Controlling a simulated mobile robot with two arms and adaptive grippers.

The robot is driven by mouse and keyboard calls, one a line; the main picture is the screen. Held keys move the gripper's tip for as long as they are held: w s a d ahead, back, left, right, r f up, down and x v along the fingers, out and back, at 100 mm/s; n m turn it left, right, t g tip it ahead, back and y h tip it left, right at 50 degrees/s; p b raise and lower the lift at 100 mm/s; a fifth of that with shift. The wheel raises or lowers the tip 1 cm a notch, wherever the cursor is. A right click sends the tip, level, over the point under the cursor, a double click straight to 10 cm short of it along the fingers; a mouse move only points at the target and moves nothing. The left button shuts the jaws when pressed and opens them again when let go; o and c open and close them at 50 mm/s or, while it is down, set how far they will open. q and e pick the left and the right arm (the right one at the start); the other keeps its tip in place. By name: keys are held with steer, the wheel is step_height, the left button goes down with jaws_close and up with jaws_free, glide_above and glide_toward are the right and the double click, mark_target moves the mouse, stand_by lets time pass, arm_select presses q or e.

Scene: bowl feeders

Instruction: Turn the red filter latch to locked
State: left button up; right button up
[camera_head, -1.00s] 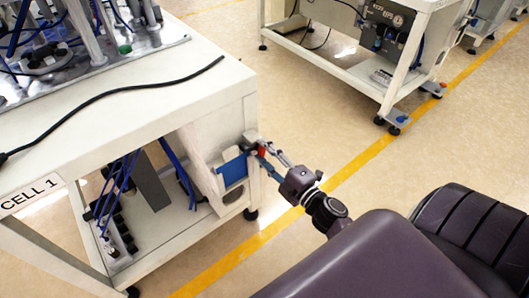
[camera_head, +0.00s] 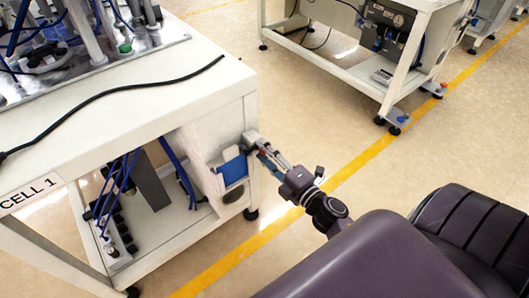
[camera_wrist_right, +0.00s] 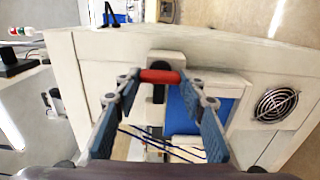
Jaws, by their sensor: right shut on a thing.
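The red filter latch (camera_wrist_right: 160,76) is a short red bar on a dark stem, lying level across the picture in the right wrist view. It sits on the side of the white machine cabinet (camera_wrist_right: 70,72), beside a blue panel (camera_wrist_right: 225,105). My right gripper (camera_wrist_right: 161,82) has one fingertip at each end of the red bar and is shut on it. In the head view my right gripper (camera_head: 262,150) reaches the cabinet's right side and mostly hides the latch. The blue panel shows there too (camera_head: 233,171). My left gripper is not in view.
A round fan grille (camera_wrist_right: 276,104) is on the cabinet's side. A black cable (camera_head: 110,91) lies on the cabinet top. Blue hoses (camera_head: 118,188) hang inside the open lower frame. Open floor with a yellow line (camera_head: 365,157) lies to the right.

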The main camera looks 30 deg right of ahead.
steer(key=o, duration=1.2)
steer(key=shift+c, duration=0.2)
steer(key=s, duration=1.2)
steer(key=shift+d, duration=0.45)
